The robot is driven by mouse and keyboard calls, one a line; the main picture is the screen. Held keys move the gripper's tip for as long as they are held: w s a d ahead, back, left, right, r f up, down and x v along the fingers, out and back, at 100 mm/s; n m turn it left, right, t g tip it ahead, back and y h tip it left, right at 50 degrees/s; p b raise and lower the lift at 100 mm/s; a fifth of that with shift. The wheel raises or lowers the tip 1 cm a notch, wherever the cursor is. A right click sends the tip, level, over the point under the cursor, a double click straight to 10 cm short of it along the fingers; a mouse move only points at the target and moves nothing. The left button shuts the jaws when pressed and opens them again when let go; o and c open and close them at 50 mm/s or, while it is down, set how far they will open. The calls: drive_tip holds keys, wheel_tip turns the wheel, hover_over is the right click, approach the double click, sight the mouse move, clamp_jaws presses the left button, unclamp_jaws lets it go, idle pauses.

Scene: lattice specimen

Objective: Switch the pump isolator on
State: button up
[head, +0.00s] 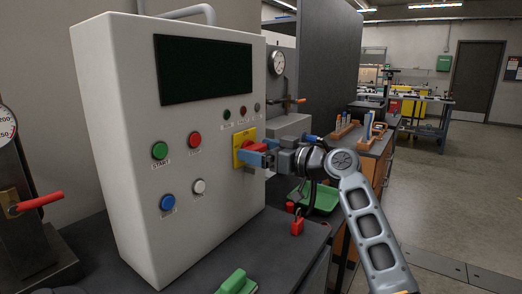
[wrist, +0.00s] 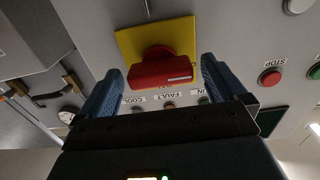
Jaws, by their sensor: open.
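The pump isolator is a yellow plate (head: 240,145) with a red rotary handle (head: 254,146) on the right part of the grey control cabinet's front (head: 200,235). In the wrist view the yellow plate (wrist: 180,35) and red handle (wrist: 160,72) fill the middle. My gripper (head: 262,158) is at the handle, its blue fingers partly covering it in the head view. In the wrist view my gripper (wrist: 163,85) is open, with one finger on each side of the handle and visible gaps. I cannot read the switch position.
Blue (head: 167,202), white (head: 199,186), green (head: 160,151) and red (head: 195,139) buttons sit left of the isolator. Small lamps (head: 242,111) are above it. A red padlock (head: 297,226) and green tray (head: 318,198) lie on the bench to the right.

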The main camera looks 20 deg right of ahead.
drive_tip(key=c, duration=1)
drive_tip(key=shift+o, duration=0.2)
